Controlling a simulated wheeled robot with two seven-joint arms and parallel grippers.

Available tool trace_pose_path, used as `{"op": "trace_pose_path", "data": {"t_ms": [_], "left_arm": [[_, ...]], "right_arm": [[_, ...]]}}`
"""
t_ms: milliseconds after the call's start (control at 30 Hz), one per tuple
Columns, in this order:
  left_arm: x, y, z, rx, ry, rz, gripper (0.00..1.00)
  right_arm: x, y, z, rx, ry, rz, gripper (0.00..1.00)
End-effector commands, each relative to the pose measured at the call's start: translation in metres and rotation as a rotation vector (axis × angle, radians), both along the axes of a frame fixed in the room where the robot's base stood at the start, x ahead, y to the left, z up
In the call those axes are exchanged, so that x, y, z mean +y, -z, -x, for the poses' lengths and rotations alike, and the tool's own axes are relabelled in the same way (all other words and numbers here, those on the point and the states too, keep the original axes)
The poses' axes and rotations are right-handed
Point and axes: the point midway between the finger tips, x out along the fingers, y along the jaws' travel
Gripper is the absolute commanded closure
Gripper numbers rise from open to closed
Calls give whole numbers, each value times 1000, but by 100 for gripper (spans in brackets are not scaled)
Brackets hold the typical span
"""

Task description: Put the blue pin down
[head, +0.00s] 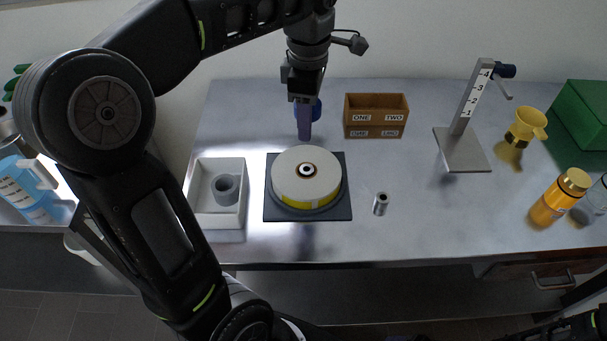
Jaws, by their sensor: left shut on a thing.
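My left gripper (304,98) points down over the back of the bench, behind the round pale disc. It is shut on the blue pin (304,124), a slim blue-violet bar that hangs upright below the fingers. The fingers hide its upper part. I cannot tell whether its lower end touches the bench. A brighter blue round thing (317,110) shows just behind the pin, partly hidden by it. My right gripper is not in view.
The pale disc (290,180) with a yellow band sits on a dark square plate (338,212). A white tray (198,209) holding a grey ring stands left. A brown box (376,131) is right of the pin. A metal cylinder (380,204) stands in front.

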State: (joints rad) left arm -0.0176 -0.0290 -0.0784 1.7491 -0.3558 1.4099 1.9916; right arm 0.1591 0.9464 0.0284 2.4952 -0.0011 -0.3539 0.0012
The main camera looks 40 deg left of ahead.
Motion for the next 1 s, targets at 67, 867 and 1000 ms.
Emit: {"op": "trace_pose_path", "data": {"t_ms": [67, 867, 1000], "left_arm": [[0, 11, 0, 0, 0, 0, 94], [0, 73, 0, 3, 0, 0, 94], [0, 93, 1, 4, 0, -1, 94]], "right_arm": [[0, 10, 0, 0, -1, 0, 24], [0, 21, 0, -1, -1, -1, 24], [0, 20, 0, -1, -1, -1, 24]]}}
